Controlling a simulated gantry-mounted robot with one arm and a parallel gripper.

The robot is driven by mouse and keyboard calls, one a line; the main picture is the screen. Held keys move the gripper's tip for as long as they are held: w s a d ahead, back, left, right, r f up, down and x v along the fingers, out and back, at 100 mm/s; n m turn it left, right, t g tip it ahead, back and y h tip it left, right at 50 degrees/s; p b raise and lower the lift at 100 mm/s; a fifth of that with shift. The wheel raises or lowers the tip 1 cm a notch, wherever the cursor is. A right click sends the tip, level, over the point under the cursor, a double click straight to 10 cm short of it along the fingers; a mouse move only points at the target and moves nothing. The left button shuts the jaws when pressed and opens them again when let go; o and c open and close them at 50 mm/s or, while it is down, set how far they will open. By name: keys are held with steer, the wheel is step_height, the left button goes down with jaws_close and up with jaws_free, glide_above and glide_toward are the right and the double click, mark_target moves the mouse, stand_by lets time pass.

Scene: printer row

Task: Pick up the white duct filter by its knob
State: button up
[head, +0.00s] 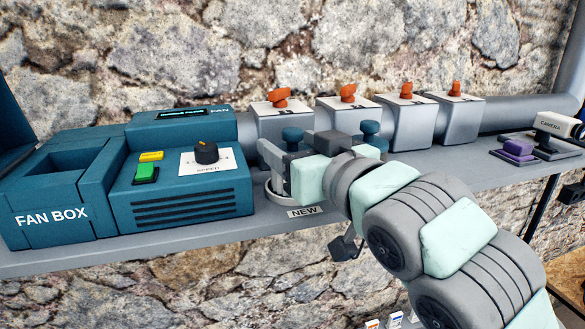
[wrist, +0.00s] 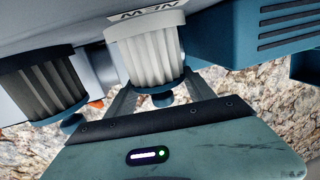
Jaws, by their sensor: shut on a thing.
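The white duct filter (wrist: 147,58) shows in the wrist view as a pleated white cylinder with a blue knob (wrist: 162,99). In the head view my gripper (head: 279,160) is over the shelf just behind the NEW label (head: 304,212). It hides most of the white filter there, and the blue knob (head: 292,134) shows above the fingers. Whether the filter rests on the shelf or is raised I cannot tell.
A dark pleated filter (wrist: 43,80) stands beside the white one, its blue knob (head: 370,128) behind my wrist. The teal fan box (head: 190,205) is close on the left. Grey duct boxes with orange handles (head: 348,93) line the back. A camera (head: 557,127) stands at right.

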steer(key=c, duration=0.4)
steer(key=shift+o, duration=0.2)
steer(key=shift+r, duration=0.2)
